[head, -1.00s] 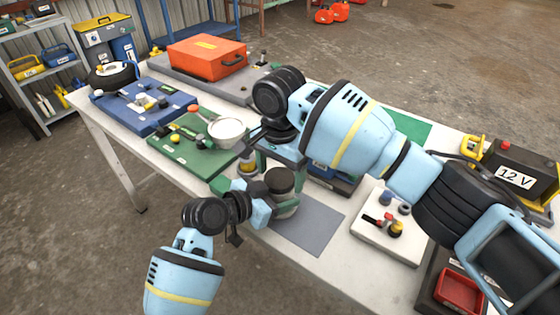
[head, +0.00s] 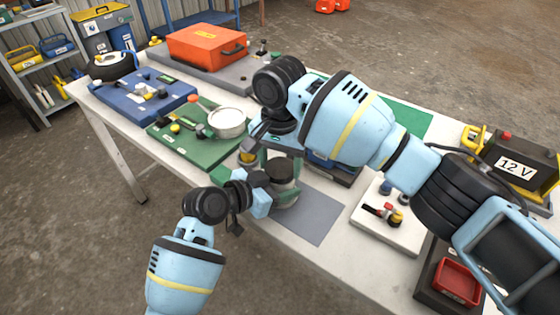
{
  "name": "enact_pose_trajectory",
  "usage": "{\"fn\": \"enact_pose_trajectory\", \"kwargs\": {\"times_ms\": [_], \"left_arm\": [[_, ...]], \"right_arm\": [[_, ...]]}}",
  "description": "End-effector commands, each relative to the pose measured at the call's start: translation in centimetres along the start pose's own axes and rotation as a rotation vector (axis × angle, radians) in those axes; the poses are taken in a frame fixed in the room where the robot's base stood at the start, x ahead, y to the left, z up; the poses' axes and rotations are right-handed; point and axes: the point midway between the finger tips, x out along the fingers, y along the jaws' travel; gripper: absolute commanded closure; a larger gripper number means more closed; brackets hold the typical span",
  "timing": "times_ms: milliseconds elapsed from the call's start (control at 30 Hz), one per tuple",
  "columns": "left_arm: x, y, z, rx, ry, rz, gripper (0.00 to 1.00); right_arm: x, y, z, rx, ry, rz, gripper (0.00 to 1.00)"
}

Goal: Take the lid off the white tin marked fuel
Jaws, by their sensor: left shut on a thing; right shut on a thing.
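The pale tin (head: 285,196) stands upright at the table's near edge, by a grey mat. Its dark round lid (head: 281,169) is on top; no gap between them can be made out. No fuel marking shows. My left gripper (head: 273,193) comes in from the left and is shut on the tin's side. My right gripper (head: 280,160) reaches down from above and is shut on the lid. The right wrist and forearm hide part of the area behind the tin, and the fingertips are partly covered.
A green board (head: 185,141) with a white bowl (head: 227,121) lies left of the tin. The grey mat (head: 314,218) is bare. A white board (head: 402,236) with small parts, a red tray (head: 459,281) and a 12 V battery (head: 512,166) are right. An orange case (head: 200,47) stands at the back.

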Motion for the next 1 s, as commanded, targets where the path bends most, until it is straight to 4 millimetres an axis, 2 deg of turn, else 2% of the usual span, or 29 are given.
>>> {"fn": "enact_pose_trajectory", "kwargs": {"times_ms": [100, 300, 633, 667, 700, 800, 1000], "left_arm": [[-0.08, -0.28, 0.08, -0.003, -0.001, -0.006, 1.0], [-0.1, -0.32, 0.09, -0.003, -0.001, -0.007, 1.0], [-0.12, -0.39, 0.1, -0.004, -0.001, -0.009, 1.0], [-0.12, -0.4, 0.1, -0.004, -0.001, -0.009, 1.0], [-0.12, -0.4, 0.1, -0.004, -0.001, -0.009, 1.0], [-0.1, -0.33, 0.08, -0.003, -0.001, -0.007, 1.0], [-0.04, -0.16, 0.06, -0.001, -0.001, -0.003, 1.0]], "right_arm": [[0.06, 0.11, 0.05, -0.158, -0.005, 0.004, 0.68], [0.04, 0.13, 0.0, -0.321, -0.003, 0.006, 0.68], [0.05, 0.18, -0.02, -0.339, -0.004, 0.007, 0.68], [0.05, 0.19, -0.02, -0.339, -0.004, 0.007, 0.38], [0.05, 0.19, -0.03, -0.339, -0.004, 0.007, 0.33], [0.05, 0.17, -0.04, -0.338, -0.003, 0.006, 0.2], [0.01, 0.04, 0.02, -0.339, -0.002, 0.002, 0.19]]}}
